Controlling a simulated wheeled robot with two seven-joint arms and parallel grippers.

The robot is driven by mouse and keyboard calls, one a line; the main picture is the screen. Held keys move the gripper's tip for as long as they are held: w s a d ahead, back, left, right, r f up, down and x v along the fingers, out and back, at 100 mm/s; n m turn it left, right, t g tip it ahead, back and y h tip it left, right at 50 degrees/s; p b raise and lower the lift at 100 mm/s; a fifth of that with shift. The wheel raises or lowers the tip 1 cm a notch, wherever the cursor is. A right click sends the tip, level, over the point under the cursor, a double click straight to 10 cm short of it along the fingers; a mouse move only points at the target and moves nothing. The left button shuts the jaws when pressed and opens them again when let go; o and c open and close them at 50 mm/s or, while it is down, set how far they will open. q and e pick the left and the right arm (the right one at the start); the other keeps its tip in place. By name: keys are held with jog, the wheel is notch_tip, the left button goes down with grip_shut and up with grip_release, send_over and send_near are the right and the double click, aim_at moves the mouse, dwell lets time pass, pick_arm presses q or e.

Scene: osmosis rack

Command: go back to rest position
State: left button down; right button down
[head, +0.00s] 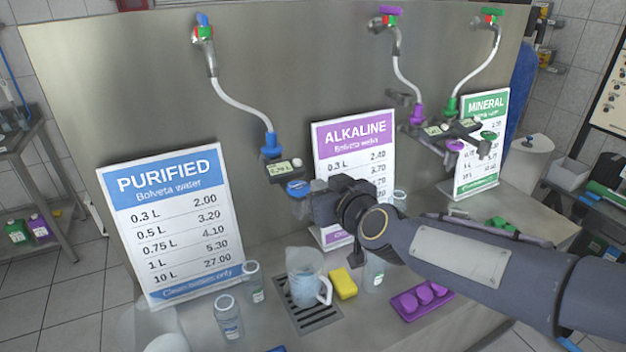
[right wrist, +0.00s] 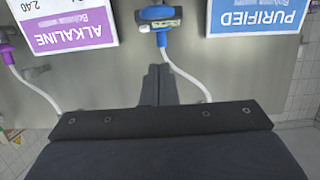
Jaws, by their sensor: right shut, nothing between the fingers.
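My right arm comes in from the right in the head view. My right gripper (head: 318,203) is in front of the back panel, between the purified sign and the alkaline sign. In the right wrist view its fingers (right wrist: 160,85) are together and hold nothing. The blue purified-water nozzle (head: 271,147), with its small meter, is above and left of the gripper in the head view. The blue nozzle (right wrist: 162,38) also shows beyond the fingers in the right wrist view, apart in the picture. My left gripper is not in view.
A clear pitcher (head: 305,280) of water stands on a drain grate below the gripper. Beside it are a yellow sponge (head: 344,283) and bottles (head: 229,318). A purple tray (head: 422,304) with caps lies under my forearm. Signs (head: 352,140) stand against the panel.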

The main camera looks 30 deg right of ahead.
jog(key=shift+s+d, duration=0.1)
jog(key=shift+s, duration=0.05)
dwell(0.4)
jog(key=s+a+f+g+y+b, duration=0.1)
jog(key=s+a+f+g, duration=0.1)
jog(key=s+f, duration=0.3)
jog(key=s+a+f+g+y+b, duration=0.1)
jog(key=s+a+f+g+y, duration=0.1)
jog(key=s, duration=0.7)
jog(key=s+a+f+m+g+y+b, duration=0.1)
jog(key=s+a+f+g, duration=0.3)
jog(key=s+f, duration=0.3)
notch_tip(320, 180, down, 2)
jog(key=shift+s+g+y, duration=0.3)
jog(key=shift+s+g, duration=0.1)
jog(key=shift+g, duration=0.4)
jog(key=shift+a, duration=0.1)
